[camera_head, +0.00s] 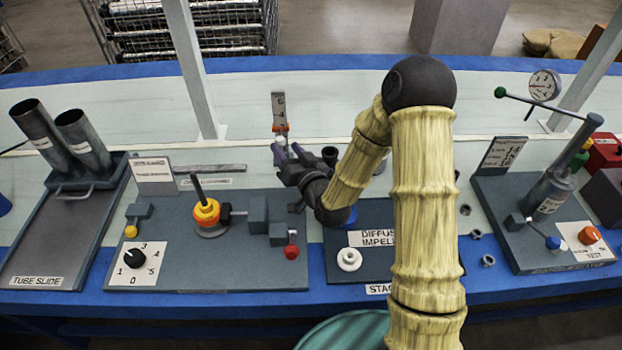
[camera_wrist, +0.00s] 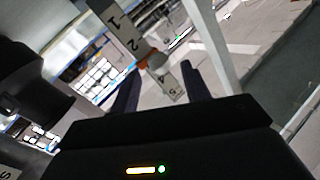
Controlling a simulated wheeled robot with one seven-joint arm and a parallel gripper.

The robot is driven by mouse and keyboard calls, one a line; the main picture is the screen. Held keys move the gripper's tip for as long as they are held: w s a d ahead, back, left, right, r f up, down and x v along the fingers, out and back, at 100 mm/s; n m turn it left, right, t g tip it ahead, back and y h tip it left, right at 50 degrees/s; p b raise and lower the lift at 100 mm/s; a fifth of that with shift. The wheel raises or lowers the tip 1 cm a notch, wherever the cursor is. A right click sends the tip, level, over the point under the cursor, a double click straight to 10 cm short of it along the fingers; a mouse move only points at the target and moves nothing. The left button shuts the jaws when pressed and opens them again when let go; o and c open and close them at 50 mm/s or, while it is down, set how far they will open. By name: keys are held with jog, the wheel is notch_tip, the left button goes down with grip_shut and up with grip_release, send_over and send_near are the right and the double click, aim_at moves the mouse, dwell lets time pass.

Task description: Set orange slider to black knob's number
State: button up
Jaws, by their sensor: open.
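The orange slider (camera_head: 280,127) sits on an upright numbered scale (camera_head: 279,104) behind the left workstation. In the wrist view the orange slider (camera_wrist: 153,60) lies between the printed 2 and 4. My gripper (camera_head: 287,150) is open just in front of the scale. In the wrist view the fingers of my gripper (camera_wrist: 157,78) stand either side of the scale (camera_wrist: 118,28), near the slider; I cannot tell whether they touch it. The black knob (camera_head: 134,258) sits on a white dial (camera_head: 153,277) showing 0, 1, 3, 4 and 5. Its pointer direction is too small to tell.
A grey panel (camera_head: 190,275) carries an orange-yellow post (camera_head: 206,212) and a red-ended lever (camera_head: 291,252). The tube slide (camera_head: 60,250) stands left. A white post (camera_head: 190,70) rises behind the panel.

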jog(key=p+v, duration=1.3)
dwell(0.4)
jog(key=shift+w+a+r, duration=0.1)
